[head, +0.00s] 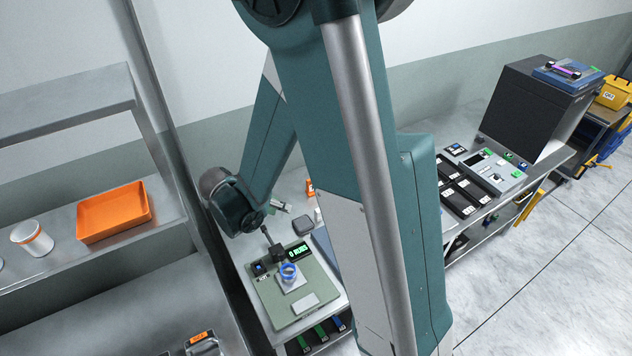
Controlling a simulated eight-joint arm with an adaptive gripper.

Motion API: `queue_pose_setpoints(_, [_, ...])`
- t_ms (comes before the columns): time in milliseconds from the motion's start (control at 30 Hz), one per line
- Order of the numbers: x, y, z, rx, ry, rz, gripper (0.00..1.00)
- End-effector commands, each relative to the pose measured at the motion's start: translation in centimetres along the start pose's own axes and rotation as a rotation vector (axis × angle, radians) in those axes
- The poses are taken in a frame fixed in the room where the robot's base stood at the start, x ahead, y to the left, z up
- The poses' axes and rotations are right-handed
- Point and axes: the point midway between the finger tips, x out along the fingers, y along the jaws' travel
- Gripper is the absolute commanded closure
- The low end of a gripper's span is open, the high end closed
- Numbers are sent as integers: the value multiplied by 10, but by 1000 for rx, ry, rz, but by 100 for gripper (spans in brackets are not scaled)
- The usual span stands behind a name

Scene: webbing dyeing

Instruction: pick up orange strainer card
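A small orange item (310,187) stands at the back of the bench, partly beside my arm. It may be the orange strainer card, but it is too small to be sure. My arm fills the middle of the head view and bends down to the left over the bench. What looks like my gripper (276,250) is a small dark shape below the wrist, near the back edge of a green-grey plate. It is apart from the orange item in the picture. Its fingers are too small to tell open from shut, and I see nothing held.
The green-grey plate (272,302) carries a blue ring (288,272) and a pale block (305,302). A dark grey box (303,224) stands behind. An orange tray (114,211) and a white cup (32,239) are on the left shelf. A black machine (530,105) stands right.

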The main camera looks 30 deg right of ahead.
Motion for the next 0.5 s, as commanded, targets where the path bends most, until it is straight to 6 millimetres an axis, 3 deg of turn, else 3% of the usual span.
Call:
queue_pose_setpoints(267, [71,-32,-40,176,-78,42,74])
queue_pose_setpoints(500, [140,-54,-87,343,-155,78,74])
